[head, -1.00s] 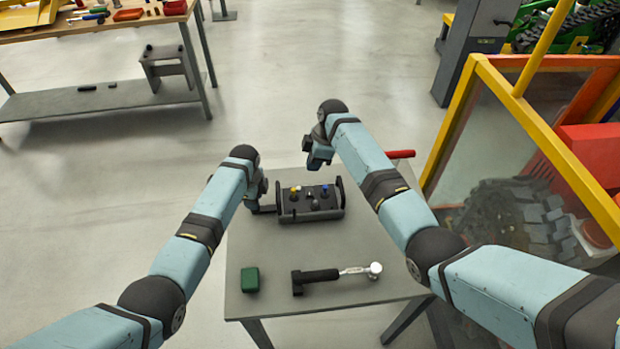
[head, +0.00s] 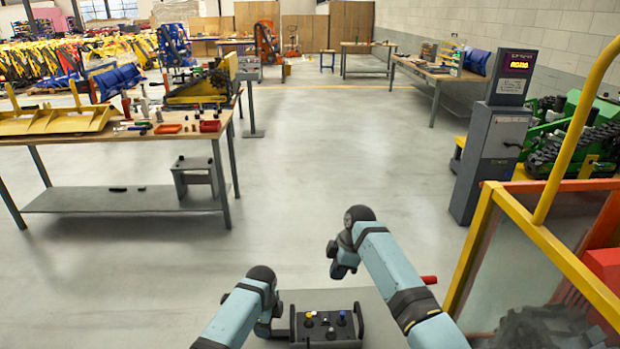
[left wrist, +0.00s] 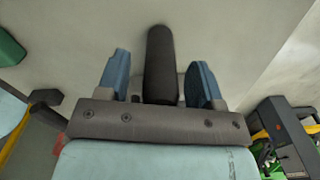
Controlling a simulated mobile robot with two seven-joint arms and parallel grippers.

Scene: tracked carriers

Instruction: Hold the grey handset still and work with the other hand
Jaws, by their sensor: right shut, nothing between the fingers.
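The grey handset (head: 328,334), a dark box with small knobs on top, stands on the table at the bottom edge of the head view, its near side cut off. My left gripper (head: 270,325) is at its left side, its fingers mostly hidden there. In the left wrist view my left gripper (left wrist: 160,80) has its blue fingers apart on either side of a dark bar (left wrist: 160,55), seemingly the handset's grip, with gaps showing on both sides. My right gripper (head: 339,270) is shut and empty, above and behind the handset.
A grey table (head: 375,298) carries the handset. A red handle end (head: 429,280) shows behind my right arm. A yellow-framed clear guard (head: 500,240) stands close on the right. A green block (left wrist: 10,47) shows in the left wrist view. A workbench (head: 120,134) is back left; open floor lies between.

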